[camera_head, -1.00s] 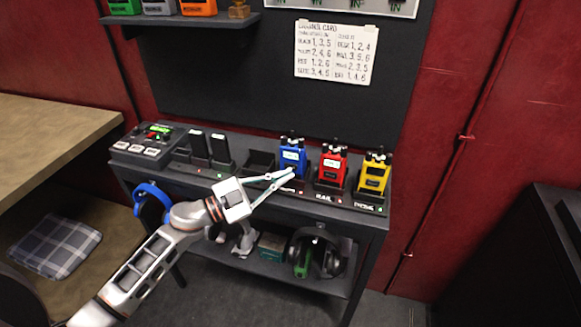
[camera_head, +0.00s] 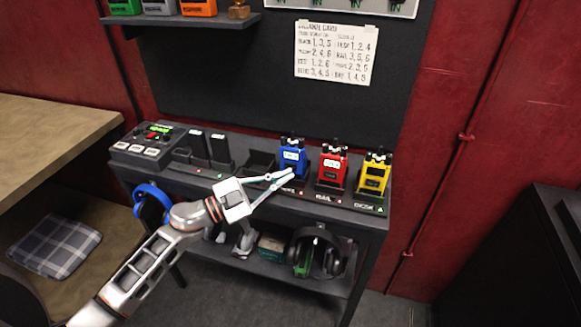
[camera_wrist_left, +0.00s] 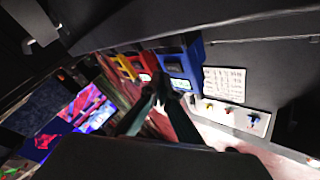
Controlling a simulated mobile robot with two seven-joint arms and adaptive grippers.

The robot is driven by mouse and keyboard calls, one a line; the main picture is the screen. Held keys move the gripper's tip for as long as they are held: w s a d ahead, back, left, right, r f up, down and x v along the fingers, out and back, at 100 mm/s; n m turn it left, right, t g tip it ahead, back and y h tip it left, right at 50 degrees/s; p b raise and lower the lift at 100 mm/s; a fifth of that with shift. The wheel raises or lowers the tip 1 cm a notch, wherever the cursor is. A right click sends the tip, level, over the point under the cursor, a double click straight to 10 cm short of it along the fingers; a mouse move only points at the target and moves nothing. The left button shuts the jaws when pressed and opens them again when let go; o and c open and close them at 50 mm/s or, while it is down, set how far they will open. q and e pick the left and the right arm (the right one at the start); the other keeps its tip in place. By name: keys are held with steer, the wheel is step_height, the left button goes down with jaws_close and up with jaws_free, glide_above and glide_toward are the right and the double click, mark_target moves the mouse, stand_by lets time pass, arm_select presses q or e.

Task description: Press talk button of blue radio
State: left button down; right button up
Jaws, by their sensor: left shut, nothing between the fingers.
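The blue radio (camera_head: 291,160) stands upright in a charging dock on the narrow dark table, left of a red radio (camera_head: 332,168) and a yellow radio (camera_head: 373,175). My left gripper (camera_head: 285,177) is shut and empty, its fingertips at the lower front of the blue radio. I cannot tell whether they touch it. In the left wrist view, the shut fingertips (camera_wrist_left: 162,88) lie in front of the blue radio (camera_wrist_left: 182,66), hiding part of its front. The talk button cannot be made out. My right gripper is not in view.
A printed card (camera_head: 335,52) hangs above. Headphones (camera_head: 318,253) sit on the lower shelf. A dark cabinet (camera_head: 550,260) stands at right.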

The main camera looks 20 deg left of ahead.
arm_select(q)
steer(key=shift+w, duration=0.15)
steer(key=shift+w, duration=0.3)
steer(key=shift+w, duration=0.4)
stand_by(0.8)
stand_by(0.5)
stand_by(0.8)
steer(key=shift+s+p, duration=0.65)
steer(key=shift+s, duration=0.2)
